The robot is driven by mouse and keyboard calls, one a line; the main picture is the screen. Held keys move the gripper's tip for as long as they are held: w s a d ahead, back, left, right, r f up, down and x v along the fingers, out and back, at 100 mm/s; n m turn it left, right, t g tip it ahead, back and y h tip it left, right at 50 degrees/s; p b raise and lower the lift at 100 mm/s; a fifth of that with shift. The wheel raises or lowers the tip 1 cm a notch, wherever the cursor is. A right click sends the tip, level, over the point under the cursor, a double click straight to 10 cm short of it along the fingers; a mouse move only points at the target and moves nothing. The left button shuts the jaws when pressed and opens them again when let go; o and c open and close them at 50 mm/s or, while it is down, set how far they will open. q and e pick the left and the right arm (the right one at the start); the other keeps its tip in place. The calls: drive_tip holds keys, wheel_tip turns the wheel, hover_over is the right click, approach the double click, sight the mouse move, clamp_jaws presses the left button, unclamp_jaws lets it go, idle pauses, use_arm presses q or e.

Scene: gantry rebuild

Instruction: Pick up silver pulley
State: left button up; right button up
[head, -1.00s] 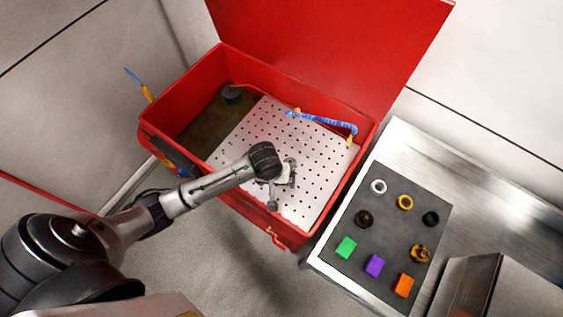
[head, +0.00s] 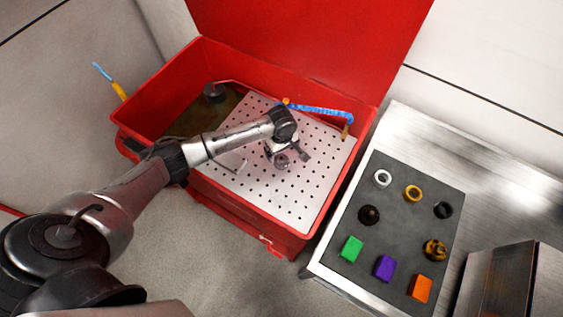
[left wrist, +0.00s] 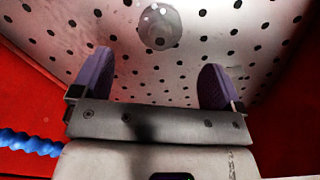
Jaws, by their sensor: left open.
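A round silver pulley (left wrist: 159,27) lies on the white perforated panel (left wrist: 60,22) inside the red washer tub. In the left wrist view it is beyond the fingertips and near the middle of the gap. In the head view a round grey part (head: 282,161), apparently the same pulley, shows just by the gripper. My left gripper (head: 288,150) is over the panel, pointing down. Its two purple-grey fingers stand wide apart in the left wrist view (left wrist: 157,82), with nothing between them. My right gripper is not in view.
The red tub (head: 150,112) has raised walls and an open lid (head: 310,45). A blue hose (head: 320,112) lies along its back. To the right, a dark mat (head: 375,218) on a metal table holds several rings, a white-silver ring (head: 383,178) and coloured blocks.

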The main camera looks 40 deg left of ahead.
sight(281, 158)
use_arm(q)
drive_tip(key=shift+f, duration=1.15)
drive_tip(key=shift+a+f+b, duration=0.1)
drive_tip(key=shift+f+b, duration=0.75)
drive_tip(key=shift+f, duration=1.35)
drive_tip(key=c, duration=1.3)
